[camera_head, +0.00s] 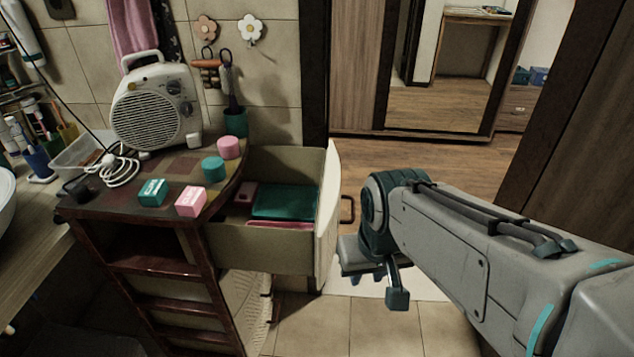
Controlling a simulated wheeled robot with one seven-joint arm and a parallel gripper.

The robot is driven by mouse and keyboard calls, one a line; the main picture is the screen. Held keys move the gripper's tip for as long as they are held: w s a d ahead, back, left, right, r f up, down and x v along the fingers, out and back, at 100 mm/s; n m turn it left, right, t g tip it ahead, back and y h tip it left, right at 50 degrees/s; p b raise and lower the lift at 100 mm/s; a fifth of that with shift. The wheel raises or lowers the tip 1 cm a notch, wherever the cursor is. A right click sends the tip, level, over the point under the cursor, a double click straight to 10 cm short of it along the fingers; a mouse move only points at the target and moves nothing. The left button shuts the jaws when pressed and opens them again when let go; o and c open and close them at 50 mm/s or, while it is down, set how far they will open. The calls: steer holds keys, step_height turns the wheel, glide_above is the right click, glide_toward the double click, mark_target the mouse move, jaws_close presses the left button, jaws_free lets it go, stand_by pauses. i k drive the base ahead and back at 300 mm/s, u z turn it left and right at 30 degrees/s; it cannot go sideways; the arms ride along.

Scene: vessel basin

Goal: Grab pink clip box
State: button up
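A small pink box (190,202) with a pale label stands on the front right part of the brown cabinet top (140,212), close to the edge beside the drawer. It looks like the pink clip box, but its label is too small to read. My gripper (374,284) hangs over the floor to the right of the open drawer, well apart from the box. Its fingers point down, look spread, and nothing shows between them.
A green box (152,192), a green round tin (214,169) and a pink one (229,148) stand near the pink box. A fan heater (155,112) stands behind. The open drawer (262,245) holds pink and green things and lies between box and gripper.

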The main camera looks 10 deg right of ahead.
mark_target(192, 201)
steer(key=k, duration=0.45)
steer(key=u, duration=0.35)
steer(key=i, duration=1.1)
steer(key=u, duration=0.15)
steer(key=k, duration=1)
steer(key=u, duration=1.7)
steer(key=i, duration=1.2)
steer(key=z, duration=1)
